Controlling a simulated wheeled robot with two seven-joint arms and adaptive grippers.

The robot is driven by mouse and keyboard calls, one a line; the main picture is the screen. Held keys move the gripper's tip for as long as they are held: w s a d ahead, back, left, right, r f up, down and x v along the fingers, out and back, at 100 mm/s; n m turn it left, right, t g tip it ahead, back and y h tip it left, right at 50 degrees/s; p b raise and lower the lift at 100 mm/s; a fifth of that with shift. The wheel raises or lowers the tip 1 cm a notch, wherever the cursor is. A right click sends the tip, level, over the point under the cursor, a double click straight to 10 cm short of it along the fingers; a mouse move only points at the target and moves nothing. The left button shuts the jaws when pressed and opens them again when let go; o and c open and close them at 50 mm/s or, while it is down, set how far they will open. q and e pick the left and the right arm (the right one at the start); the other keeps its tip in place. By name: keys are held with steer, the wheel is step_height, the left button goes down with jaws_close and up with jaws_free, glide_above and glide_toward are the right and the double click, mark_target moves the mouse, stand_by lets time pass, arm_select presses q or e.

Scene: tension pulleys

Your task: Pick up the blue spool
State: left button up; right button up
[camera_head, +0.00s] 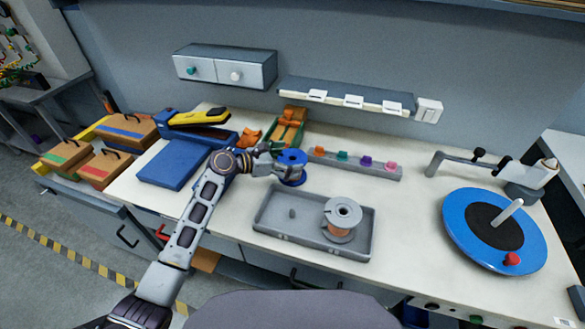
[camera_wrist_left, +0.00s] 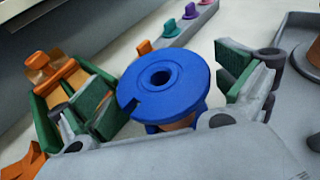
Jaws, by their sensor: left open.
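A gap shows at the right finger; the left finger is close to the rim. My right gripper is not in view.
A grey tray (camera_head: 262,222) holds a grey spool (camera_head: 342,215) and a small peg. Behind the blue spool are a green holder with orange parts (camera_head: 287,128) and a rail of coloured knobs (camera_head: 355,163). A blue turntable (camera_head: 459,240) stands at the right. Blue case (camera_head: 172,165) lies left.

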arm_select(q)
steer(key=shift+w+d+f, duration=0.2)
steer(key=shift+w+d, duration=0.05)
steer(key=shift+d, duration=0.25)
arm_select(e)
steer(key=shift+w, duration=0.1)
arm_select(q)
steer(key=shift+c, duration=0.4)
steer(key=c, duration=1.2)
steer(key=shift+r, duration=0.1)
steer(key=shift+c, duration=0.5)
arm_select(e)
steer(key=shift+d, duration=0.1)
arm_select(q)
steer(key=shift+c, duration=0.2)
step_height(320, 180, up, 10)
steer(key=p, duration=0.1)
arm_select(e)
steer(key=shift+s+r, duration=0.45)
